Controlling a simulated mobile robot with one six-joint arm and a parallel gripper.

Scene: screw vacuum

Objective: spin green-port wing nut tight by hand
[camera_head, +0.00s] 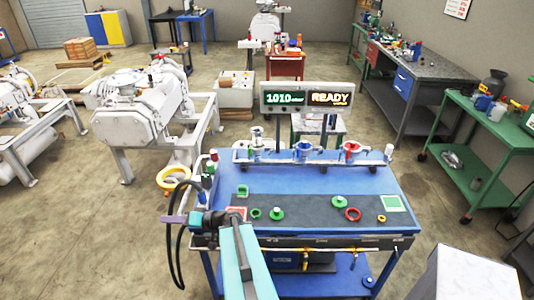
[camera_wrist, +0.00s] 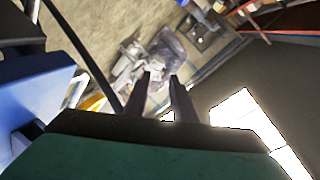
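A manifold rail runs along the back of the blue workbench (camera_head: 300,183), with a left port (camera_head: 257,142), a blue middle port (camera_head: 303,151) and a red right port (camera_head: 350,151). The wing nuts are too small to make out, and I cannot tell for sure which port is the green one. My gripper (camera_head: 170,219) is at the bench's left edge, pointing left, well away from the ports. In the wrist view its two fingers (camera_wrist: 161,78) stand apart with nothing between them.
On the dark mat lie green parts (camera_head: 277,213), another green part (camera_head: 339,202), a red ring (camera_head: 353,214) and a small yellow part (camera_head: 382,219). A display (camera_head: 307,97) behind the rail reads "1010" and "READY". Small bottles (camera_head: 208,180) stand at the bench's left edge.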

